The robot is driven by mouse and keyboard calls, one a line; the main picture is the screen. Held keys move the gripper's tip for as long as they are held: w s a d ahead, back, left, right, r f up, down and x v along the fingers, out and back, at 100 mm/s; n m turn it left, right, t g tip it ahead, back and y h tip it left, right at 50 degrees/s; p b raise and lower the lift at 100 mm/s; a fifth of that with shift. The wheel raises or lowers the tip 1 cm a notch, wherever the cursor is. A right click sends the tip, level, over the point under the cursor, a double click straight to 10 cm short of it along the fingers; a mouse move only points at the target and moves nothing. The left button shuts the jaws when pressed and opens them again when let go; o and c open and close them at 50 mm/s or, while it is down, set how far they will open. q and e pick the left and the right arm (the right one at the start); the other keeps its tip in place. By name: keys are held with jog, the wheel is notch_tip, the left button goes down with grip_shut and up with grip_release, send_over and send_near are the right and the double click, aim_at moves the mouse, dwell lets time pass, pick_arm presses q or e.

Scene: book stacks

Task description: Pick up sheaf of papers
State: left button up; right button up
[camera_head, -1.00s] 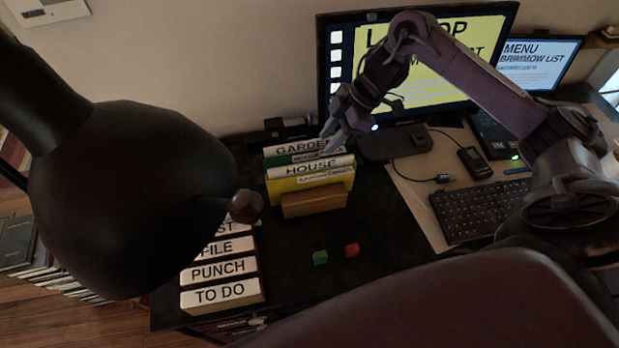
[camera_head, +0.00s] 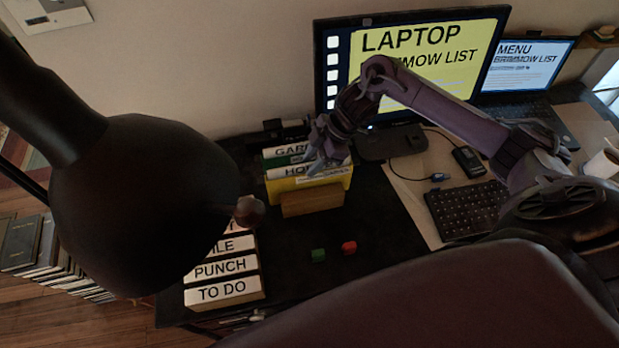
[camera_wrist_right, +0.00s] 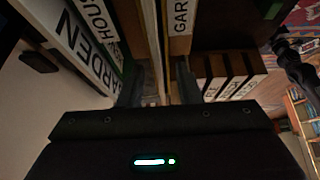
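No loose sheaf of papers is clearly identifiable. Upright files labelled GARDEN and HOUSE, the front one yellow (camera_head: 322,184), stand in a wooden holder (camera_head: 312,200) on the dark desk. My right gripper (camera_head: 318,155) reaches down onto their tops from the right. In the right wrist view, its two fingers (camera_wrist_right: 160,85) are apart, with thin pale and yellow edges (camera_wrist_right: 163,45) between them. Whether the fingers touch those edges cannot be told. A green GARDEN file (camera_wrist_right: 95,50) lies left of the fingers. My left gripper is not in view.
A large dark rounded object (camera_head: 145,205) blocks the left foreground. Labelled boxes (camera_head: 222,292) stand at the desk's front left. A monitor (camera_head: 430,60) and keyboard (camera_head: 468,210) are at right.

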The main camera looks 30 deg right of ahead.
jog(key=shift+f, duration=0.25)
dwell(0.4)
grip_shut()
